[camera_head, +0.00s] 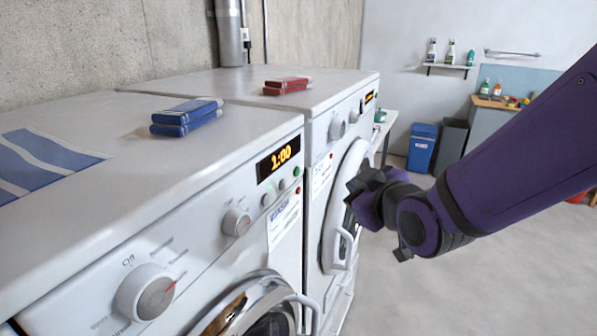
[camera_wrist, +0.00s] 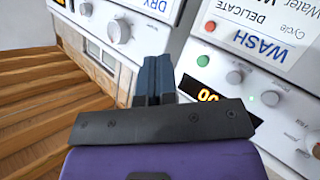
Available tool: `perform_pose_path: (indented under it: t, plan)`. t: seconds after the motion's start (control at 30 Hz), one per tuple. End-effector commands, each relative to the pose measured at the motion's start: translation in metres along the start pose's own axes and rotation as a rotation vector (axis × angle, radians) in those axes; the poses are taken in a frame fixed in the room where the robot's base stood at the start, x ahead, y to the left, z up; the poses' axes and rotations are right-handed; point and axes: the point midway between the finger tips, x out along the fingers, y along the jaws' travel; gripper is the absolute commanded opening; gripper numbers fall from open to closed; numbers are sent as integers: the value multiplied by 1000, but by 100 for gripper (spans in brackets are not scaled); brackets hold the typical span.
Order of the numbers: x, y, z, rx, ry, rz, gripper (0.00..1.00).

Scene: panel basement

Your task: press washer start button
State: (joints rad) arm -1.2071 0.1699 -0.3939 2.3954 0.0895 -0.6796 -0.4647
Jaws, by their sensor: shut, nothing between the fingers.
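The washer (camera_head: 85,215) is the near white machine at left in the head view. Its lit display (camera_head: 278,159) reads 1:00. A green button (camera_head: 297,171) and a red button (camera_head: 298,190) sit at the right end of its panel. In the wrist view the WASH label (camera_wrist: 255,40), green button (camera_wrist: 203,60), red button (camera_wrist: 210,26) and display (camera_wrist: 207,95) are right of my fingers. My gripper (camera_head: 358,182) is shut and empty, right of the washer panel, in front of the far machine; its fingers (camera_wrist: 153,75) touch no button that I can see.
The dryer (camera_head: 340,95) stands beside the washer; its DRY label (camera_wrist: 155,8) shows in the wrist view. Blue boxes (camera_head: 187,115) and red boxes (camera_head: 288,85) lie on top of the machines. A blue bin (camera_head: 421,148) is farther back. Floor at right is clear.

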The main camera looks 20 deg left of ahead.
Motion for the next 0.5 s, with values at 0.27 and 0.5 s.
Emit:
perform_pose_path:
  t: [0.27, 0.5]
  plan:
    - [24, -18, -17, -2, 0, -2, 0]
    - [43, -32, -31, -1, 0, 0, 0]
